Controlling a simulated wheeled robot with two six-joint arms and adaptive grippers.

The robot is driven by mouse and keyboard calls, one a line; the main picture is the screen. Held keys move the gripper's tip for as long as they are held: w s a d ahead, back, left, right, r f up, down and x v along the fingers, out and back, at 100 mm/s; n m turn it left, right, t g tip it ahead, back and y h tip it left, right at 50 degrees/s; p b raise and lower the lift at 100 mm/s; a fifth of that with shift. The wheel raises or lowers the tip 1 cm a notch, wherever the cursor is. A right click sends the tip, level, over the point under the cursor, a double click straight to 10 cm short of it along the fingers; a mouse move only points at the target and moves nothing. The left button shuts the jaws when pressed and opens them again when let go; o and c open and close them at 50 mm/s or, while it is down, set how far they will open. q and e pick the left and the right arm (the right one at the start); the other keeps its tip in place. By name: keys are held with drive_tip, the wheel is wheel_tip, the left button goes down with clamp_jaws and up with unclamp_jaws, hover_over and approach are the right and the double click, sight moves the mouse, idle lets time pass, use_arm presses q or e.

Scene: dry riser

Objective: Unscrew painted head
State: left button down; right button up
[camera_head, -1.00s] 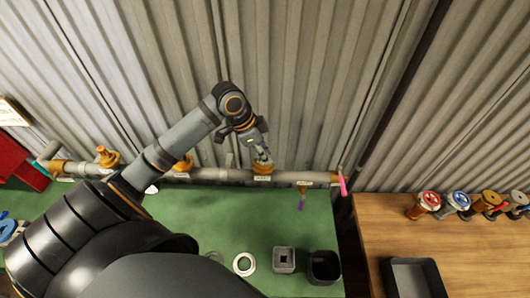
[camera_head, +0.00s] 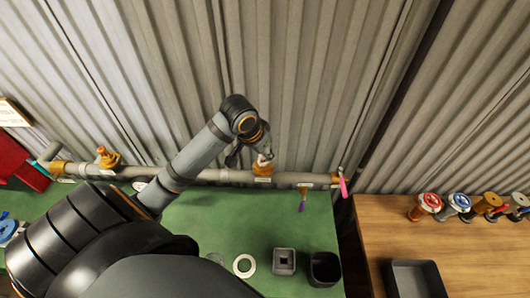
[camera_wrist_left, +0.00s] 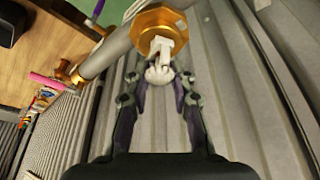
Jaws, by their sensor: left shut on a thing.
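A pale, painted head (camera_wrist_left: 160,74) sits on a light stem in front of a brass hexagonal fitting (camera_wrist_left: 158,25) on the grey pipe. In the head view, the white head (camera_head: 262,160) shows just above its brass fitting (camera_head: 263,169). My left gripper (camera_wrist_left: 160,80) has its two dark fingers on either side of the head and is shut on it. In the head view, the gripper and wrist partly cover the head. Whether the head has turned on its stem cannot be told. My right gripper is not in view.
The grey pipe (camera_head: 222,175) runs along the corrugated wall. It carries another brass valve (camera_head: 108,157), a purple lever (camera_head: 302,198) and a pink handle (camera_head: 342,186). The green bench (camera_head: 205,215) holds a ring (camera_head: 244,265) and dark square containers. Several valves stand on the wooden table (camera_head: 365,222).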

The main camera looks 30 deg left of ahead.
use_arm(q)
drive_tip(key=n+y, duration=0.1)
drive_tip(key=n, duration=0.2)
drive_tip(key=shift+d, duration=0.1)
drive_tip(key=n, duration=0.1)
drive_tip(key=n+y, duration=0.1)
drive_tip(key=shift+a+n, duration=0.25)
drive_tip(key=shift+n, duration=0.15)
drive_tip(key=c, duration=1)
unclamp_jaws()
drive_tip(key=shift+c, duration=0.2)
